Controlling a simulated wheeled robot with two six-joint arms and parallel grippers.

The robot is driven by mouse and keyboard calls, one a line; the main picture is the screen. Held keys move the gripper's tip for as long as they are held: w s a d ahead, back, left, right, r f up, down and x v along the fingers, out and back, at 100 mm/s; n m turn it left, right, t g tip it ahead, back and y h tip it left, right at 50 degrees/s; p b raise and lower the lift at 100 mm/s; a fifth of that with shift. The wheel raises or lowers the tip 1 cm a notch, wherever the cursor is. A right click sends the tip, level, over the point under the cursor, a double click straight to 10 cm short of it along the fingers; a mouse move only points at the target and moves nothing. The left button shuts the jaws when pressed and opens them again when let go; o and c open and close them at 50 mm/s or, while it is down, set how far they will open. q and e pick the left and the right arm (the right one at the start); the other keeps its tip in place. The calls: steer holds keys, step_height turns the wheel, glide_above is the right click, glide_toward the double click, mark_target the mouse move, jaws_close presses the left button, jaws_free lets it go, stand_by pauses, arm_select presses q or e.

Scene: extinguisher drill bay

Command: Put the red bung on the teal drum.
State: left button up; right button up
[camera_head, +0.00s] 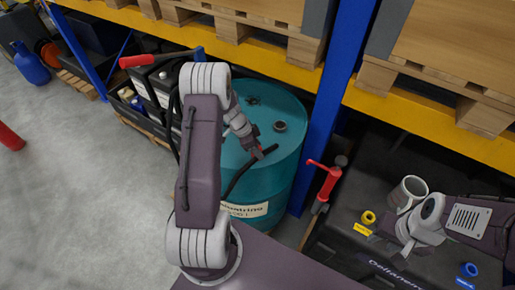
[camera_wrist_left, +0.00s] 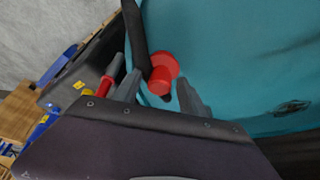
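The teal drum (camera_head: 283,170) stands upright in the middle of the head view, with a dark fitting (camera_head: 280,126) on its top. My left gripper (camera_head: 258,153) is over the drum top, partly covered by its own wrist. In the left wrist view, the red bung (camera_wrist_left: 164,68) shows between my left fingertips (camera_wrist_left: 161,80), its narrow knob towards me. Teal shows between the knob and the right finger, so the gripper looks open around it. The bung appears to be at the drum top; contact is unclear. My right gripper (camera_head: 405,240) is over the dark bench; its fingers are unclear.
A blue rack post (camera_head: 328,110) stands right of the drum.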

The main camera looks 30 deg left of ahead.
arm_select(q)
steer(key=shift+r+p, duration=0.3)
steer(key=shift+p, duration=0.1)
steer(key=b+v, duration=0.3)
steer(key=v, duration=0.9)
steer(key=s+d+f+n+g+y, duration=0.25)
steer(key=s+d+n, duration=0.75)
steer(key=s+d, duration=0.55)
step_height(320, 180, down, 11)
steer(key=b, duration=1.1)
steer(key=shift+a+f+t+y, duration=0.15)
steer(key=shift+a+t+y, duration=0.2)
steer(key=shift+a+t, duration=0.1)
